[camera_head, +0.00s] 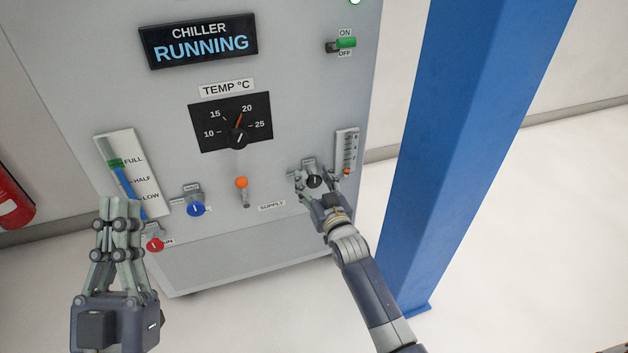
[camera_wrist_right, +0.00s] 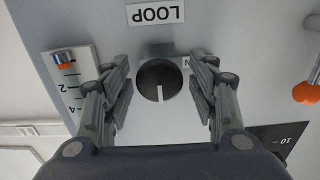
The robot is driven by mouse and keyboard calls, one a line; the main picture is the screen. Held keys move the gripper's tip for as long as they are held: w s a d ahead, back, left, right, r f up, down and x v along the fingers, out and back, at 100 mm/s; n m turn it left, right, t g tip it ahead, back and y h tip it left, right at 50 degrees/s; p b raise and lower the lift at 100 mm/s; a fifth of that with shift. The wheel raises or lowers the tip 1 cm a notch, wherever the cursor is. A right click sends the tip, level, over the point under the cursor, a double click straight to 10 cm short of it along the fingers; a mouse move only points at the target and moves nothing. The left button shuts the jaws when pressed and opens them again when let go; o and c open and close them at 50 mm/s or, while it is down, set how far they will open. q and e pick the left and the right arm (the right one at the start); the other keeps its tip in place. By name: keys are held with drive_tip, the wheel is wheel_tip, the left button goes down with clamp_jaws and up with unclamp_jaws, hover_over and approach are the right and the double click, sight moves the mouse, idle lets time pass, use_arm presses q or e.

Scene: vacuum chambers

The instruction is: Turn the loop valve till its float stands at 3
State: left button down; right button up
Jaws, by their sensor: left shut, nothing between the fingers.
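The loop valve's black knob (camera_wrist_right: 160,80) with a white pointer line is on the chiller panel; it also shows in the head view (camera_head: 314,181). My right gripper (camera_head: 311,175) is at the knob, with its fingers (camera_wrist_right: 160,66) apart on either side of it and a visible gap at each side. The loop gauge (camera_head: 346,150) is right of the knob, and its orange float (camera_head: 346,172) is at the bottom of the scale. The gauge appears upside down in the wrist view (camera_wrist_right: 72,85), its float beyond the 2 mark. My left gripper (camera_head: 120,203) is shut and empty.
An orange-tipped supply lever (camera_head: 241,184), a blue knob (camera_head: 196,209) and a red knob (camera_head: 155,244) sit left of the loop valve. A temperature dial (camera_head: 237,137) is above. A blue column (camera_head: 470,130) stands at the right.

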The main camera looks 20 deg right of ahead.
drive_tip(key=s, duration=1.2)
drive_tip(key=shift+d, duration=0.2)
